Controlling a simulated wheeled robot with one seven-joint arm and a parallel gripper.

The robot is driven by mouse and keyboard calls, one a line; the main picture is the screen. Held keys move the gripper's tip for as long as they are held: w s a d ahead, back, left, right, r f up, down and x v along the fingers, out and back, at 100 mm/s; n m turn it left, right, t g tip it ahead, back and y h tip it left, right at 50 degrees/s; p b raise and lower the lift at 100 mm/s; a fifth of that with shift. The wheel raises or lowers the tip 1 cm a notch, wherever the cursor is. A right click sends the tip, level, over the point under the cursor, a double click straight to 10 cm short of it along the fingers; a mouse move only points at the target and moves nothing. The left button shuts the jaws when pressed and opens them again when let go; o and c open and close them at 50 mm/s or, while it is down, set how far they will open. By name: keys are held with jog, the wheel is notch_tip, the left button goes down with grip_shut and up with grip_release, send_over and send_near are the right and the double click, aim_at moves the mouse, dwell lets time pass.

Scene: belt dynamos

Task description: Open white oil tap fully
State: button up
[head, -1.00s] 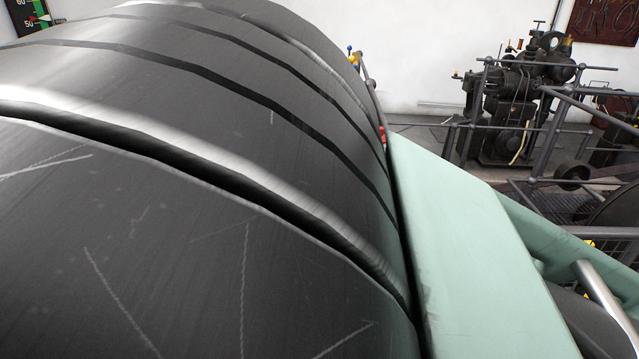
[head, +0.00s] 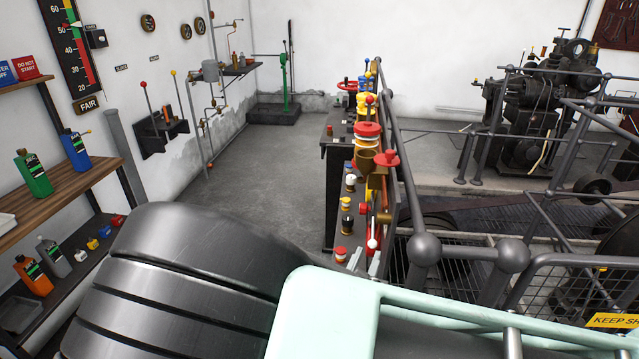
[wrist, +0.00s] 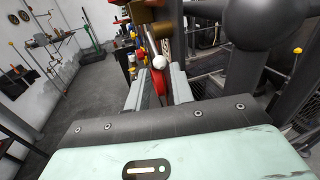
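The white oil tap shows as a white ball knob (head: 373,243) on a short red lever, at the near end of a row of coloured taps and valves. In the wrist view the white knob (wrist: 159,62) is just ahead, with its red lever running down from it. My gripper (wrist: 158,84) is open, its two pale grey fingers apart on either side of the red lever. I cannot tell whether a finger touches the lever. In the head view my gripper's fingertips (head: 364,262) show just below the knob, partly hidden by my mint arm.
A brass cup (head: 371,162) and a red-topped valve (head: 386,158) stand just above the knob. A dark railing (head: 428,248) runs close on the right. Shelves with bottles (head: 33,174) stand at left. The floor (head: 265,170) beyond is clear.

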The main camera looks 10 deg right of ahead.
aim_at(373, 243)
jog(key=shift+p+x, duration=0.55)
jog(key=shift+x, duration=1.95)
grip_shut()
jog(key=r+g+p, duration=0.1)
jog(key=p, duration=0.1)
jog(key=r+g+y+p, duration=0.1)
jog(key=p, duration=0.1)
jog(key=shift+s+p, duration=0.25)
jog(key=shift+p, duration=0.15)
jog(key=g+p, duration=0.1)
jog(key=p, duration=0.1)
jog(key=r+n+g+y+p, duration=0.1)
jog(key=p, duration=0.1)
jog(key=shift+s+a+r+g+y, duration=0.1)
jog(key=shift+s+a+g+y, duration=0.05)
jog(key=shift+g+y, duration=0.2)
jog(key=shift+g, duration=0.25)
grip_release()
